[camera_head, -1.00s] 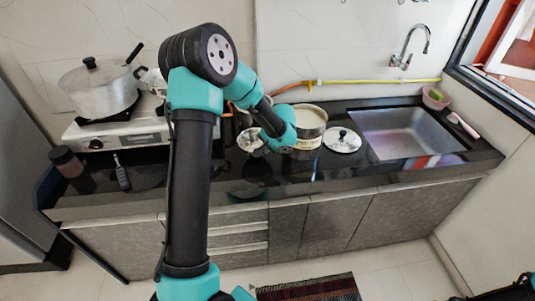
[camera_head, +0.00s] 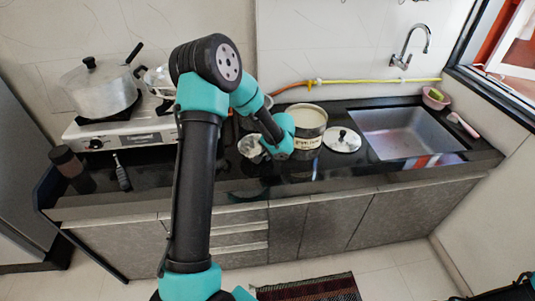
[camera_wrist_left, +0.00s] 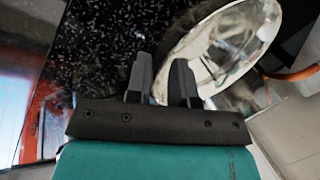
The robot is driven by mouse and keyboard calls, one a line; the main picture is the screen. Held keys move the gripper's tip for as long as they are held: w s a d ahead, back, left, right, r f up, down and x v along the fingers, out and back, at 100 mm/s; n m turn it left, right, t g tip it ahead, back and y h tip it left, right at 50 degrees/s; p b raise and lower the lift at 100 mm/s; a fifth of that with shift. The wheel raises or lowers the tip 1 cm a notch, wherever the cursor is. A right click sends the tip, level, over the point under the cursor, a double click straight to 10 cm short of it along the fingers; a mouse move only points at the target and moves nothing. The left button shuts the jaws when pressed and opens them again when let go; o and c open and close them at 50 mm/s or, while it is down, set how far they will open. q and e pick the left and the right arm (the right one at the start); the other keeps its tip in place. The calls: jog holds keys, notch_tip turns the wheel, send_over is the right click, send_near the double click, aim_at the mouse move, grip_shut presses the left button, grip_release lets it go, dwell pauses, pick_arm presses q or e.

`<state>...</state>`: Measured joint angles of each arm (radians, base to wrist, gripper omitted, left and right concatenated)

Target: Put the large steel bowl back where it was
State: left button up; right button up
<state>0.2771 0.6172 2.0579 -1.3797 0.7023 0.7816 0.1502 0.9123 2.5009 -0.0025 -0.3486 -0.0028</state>
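A shiny steel bowl (camera_head: 250,148) is on or just above the black counter in the head view, left of a tall pot and partly hidden by my left wrist. In the left wrist view the bowl (camera_wrist_left: 238,50) shows its bright inside at the upper right. My left gripper (camera_wrist_left: 161,80) has its two fingers apart, with the bowl's rim running between them and the right finger over the bowl's inside. I cannot tell if either finger touches the rim. In the head view the fingertips are hidden behind my wrist. My right gripper is not in view.
A tall pot (camera_head: 310,132) and a knobbed lid (camera_head: 342,140) stand right of the bowl. The sink (camera_head: 408,131) is farther right. The stove (camera_head: 125,133) with a lidded pot (camera_head: 102,90) is at left. A brown jar (camera_head: 66,162) stands near the front left.

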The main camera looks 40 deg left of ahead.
pick_arm(q)
jog(key=shift+o, duration=0.3)
jog(key=shift+r, duration=0.1)
jog(key=shift+r, duration=0.15)
jog(key=v, duration=1.1)
jog(key=shift+d+r, duration=0.15)
jog(key=shift+r, duration=0.25)
